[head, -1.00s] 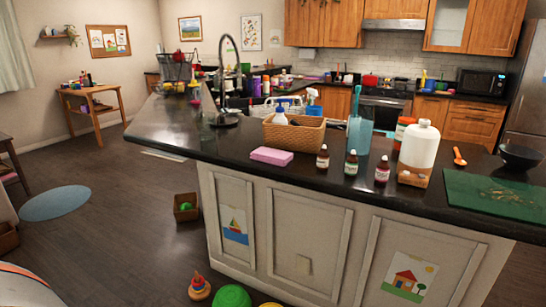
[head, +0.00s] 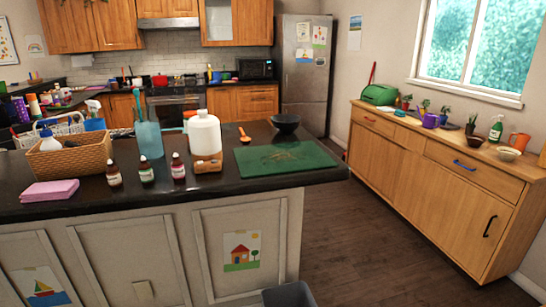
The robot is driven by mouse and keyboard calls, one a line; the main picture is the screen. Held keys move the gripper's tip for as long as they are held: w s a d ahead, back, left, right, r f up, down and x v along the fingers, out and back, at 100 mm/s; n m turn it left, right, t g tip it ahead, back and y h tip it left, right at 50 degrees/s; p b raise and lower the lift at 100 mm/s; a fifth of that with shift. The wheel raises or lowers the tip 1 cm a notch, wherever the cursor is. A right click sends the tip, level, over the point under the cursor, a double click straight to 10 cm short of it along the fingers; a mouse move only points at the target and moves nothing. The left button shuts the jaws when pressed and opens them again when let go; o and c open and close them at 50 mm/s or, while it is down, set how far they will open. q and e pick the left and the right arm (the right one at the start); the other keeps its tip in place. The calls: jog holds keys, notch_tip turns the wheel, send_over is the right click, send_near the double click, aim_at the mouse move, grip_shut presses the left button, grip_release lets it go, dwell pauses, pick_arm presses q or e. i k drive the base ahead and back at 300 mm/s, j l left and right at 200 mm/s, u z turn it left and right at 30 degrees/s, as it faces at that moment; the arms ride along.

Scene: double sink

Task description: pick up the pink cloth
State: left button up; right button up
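The pink cloth (head: 50,190) lies folded flat on the dark island counter, near its front edge at the left of the head view. It sits in front of the wicker basket and left of the small brown bottles. Neither of my grippers shows in the head view.
On the island counter (head: 225,182) stand a wicker basket (head: 68,158), small brown dropper bottles (head: 146,172), a teal pitcher (head: 149,140), a large white jug (head: 204,135) and a green cutting board (head: 285,157). A wooden sideboard (head: 430,180) stands right. Floor between is clear.

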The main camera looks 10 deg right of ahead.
aim_at(61, 189)
jog(key=j+z, duration=0.45)
jog(key=j, duration=0.85)
